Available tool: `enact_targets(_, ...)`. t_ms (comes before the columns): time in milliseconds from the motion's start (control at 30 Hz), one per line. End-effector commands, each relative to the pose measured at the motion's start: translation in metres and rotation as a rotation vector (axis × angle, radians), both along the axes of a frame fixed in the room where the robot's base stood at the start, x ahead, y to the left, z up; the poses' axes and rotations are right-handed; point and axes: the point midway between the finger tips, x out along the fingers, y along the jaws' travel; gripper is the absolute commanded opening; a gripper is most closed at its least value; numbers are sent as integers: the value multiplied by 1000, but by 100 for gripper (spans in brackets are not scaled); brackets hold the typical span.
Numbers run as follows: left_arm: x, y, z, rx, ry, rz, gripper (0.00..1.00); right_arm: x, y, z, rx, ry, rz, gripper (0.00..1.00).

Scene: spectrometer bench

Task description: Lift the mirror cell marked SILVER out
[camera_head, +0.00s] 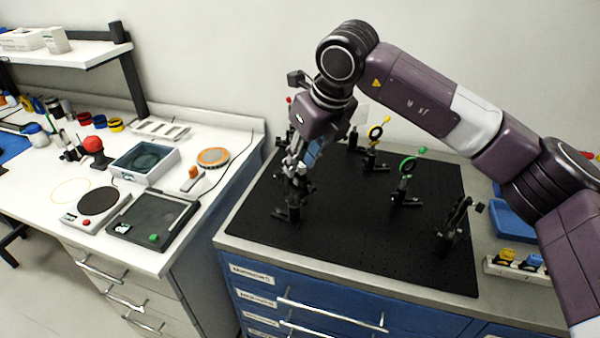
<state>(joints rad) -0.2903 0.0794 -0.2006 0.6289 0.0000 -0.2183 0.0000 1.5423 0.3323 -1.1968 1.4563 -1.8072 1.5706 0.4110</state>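My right gripper (297,172) points down at the left part of the black breadboard, right over a dark post mount (290,212). The fingers overlap the top of this mount, and I cannot tell whether they are apart or closed on something. A yellow-ringed mount (376,133) and a green-ringed mount (408,165) stand upright farther back. A black mount (452,228) stands at the right front. No SILVER marking is readable, so I cannot tell which mount holds that cell. My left gripper is not in view.
The black breadboard (350,247) has bare room in its middle and front. A white rack (515,268) with yellow and blue parts sits at its right, near a blue tray (512,222). A white side bench (215,182) holds a hotplate, a grey bin and a dark tray.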

Motion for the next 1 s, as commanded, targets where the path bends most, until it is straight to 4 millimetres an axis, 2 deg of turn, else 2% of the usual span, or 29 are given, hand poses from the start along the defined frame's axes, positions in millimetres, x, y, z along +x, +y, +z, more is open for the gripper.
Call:
enact_targets(33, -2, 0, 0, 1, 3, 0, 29, 0, 0, 0, 0, 0, 0, 21)
enact_targets(233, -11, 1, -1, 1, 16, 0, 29, 0, 0, 0, 0, 0, 0, 0)
enact_targets(567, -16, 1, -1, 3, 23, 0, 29, 0, 0, 1, 0, 0, 0, 0)
enact_targets(733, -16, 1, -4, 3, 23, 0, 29, 1, 0, 8, -1, -2, -2, 0)
enact_targets(867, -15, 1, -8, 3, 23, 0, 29, 1, 0, 22, 0, -4, -1, 0)
enact_targets(1000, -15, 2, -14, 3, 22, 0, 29, 1, 0, 48, 1, -5, -2, 0)
